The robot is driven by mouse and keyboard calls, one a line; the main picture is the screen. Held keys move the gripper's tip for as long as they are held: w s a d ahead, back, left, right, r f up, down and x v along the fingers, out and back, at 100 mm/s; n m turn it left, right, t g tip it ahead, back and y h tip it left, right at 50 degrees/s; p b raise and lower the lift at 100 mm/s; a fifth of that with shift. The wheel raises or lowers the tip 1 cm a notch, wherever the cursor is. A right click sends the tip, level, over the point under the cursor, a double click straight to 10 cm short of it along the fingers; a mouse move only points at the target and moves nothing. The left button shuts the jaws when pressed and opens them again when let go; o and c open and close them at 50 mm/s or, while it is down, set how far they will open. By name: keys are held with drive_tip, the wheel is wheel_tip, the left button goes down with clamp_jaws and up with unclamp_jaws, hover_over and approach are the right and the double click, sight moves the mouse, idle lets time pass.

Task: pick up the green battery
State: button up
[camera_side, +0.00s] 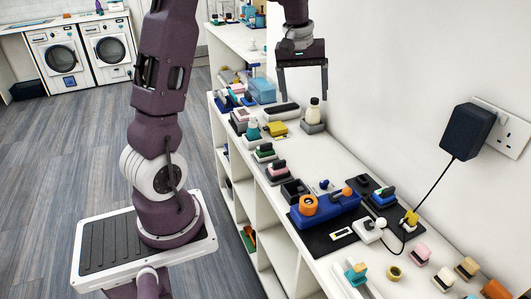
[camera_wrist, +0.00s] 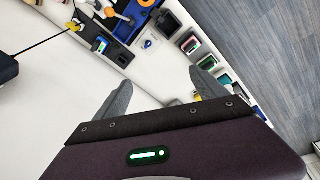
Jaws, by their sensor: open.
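My gripper (camera_side: 303,96) hangs over the far part of the white counter, fingers pointing down, spread apart and empty. Its two fingers also show in the wrist view (camera_wrist: 160,84). A small green block (camera_side: 264,148), which looks like the green battery, sits in a dark holder in the row along the counter's left edge. It is nearer the side camera than my gripper and lower. The blocks are too small to identify surely.
A pink-topped block (camera_side: 278,165) and a black holder (camera_side: 293,190) stand nearby. A blue box with an orange roll (camera_side: 308,205) sits on a dark mat. A wall adapter (camera_side: 467,131) trails a cable.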

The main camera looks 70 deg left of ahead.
drive_tip(key=w+a+f+n+g, duration=0.1)
drive_tip(key=w+a+f+n, duration=0.15)
drive_tip(key=a+f, duration=0.5)
drive_tip(key=n+g, duration=0.1)
drive_tip(key=n, duration=0.3)
hover_over(265, 144)
drive_tip(key=a, duration=0.1)
drive_tip(key=shift+h, duration=0.3)
drive_tip(key=f, duration=1.4)
drive_tip(key=shift+w+a, duration=0.15)
drive_tip(key=shift+w, duration=0.25)
drive_tip(key=f, duration=0.7)
drive_tip(key=shift+s+d+f, duration=0.1)
drive_tip(key=shift+s+d, duration=0.1)
drive_tip(key=shift+d, duration=0.1)
drive_tip(key=c, duration=1.6)
drive_tip(key=r, duration=0.9)
drive_tip(key=shift+w+d+r, duration=0.2)
drive_tip(key=shift+r, duration=0.1)
drive_tip(key=w+d, duration=0.4)
drive_tip(key=d, duration=0.6)
drive_tip(key=w+d+r, duration=0.1)
drive_tip(key=w+d, duration=0.3)
drive_tip(key=d, duration=0.7)
drive_tip(key=w+d, duration=0.4)
drive_tip(key=d, duration=0.6)
drive_tip(key=shift+w+d+r, duration=0.25)
drive_tip(key=shift+w+d, duration=0.05)
drive_tip(key=shift+d, duration=0.1)
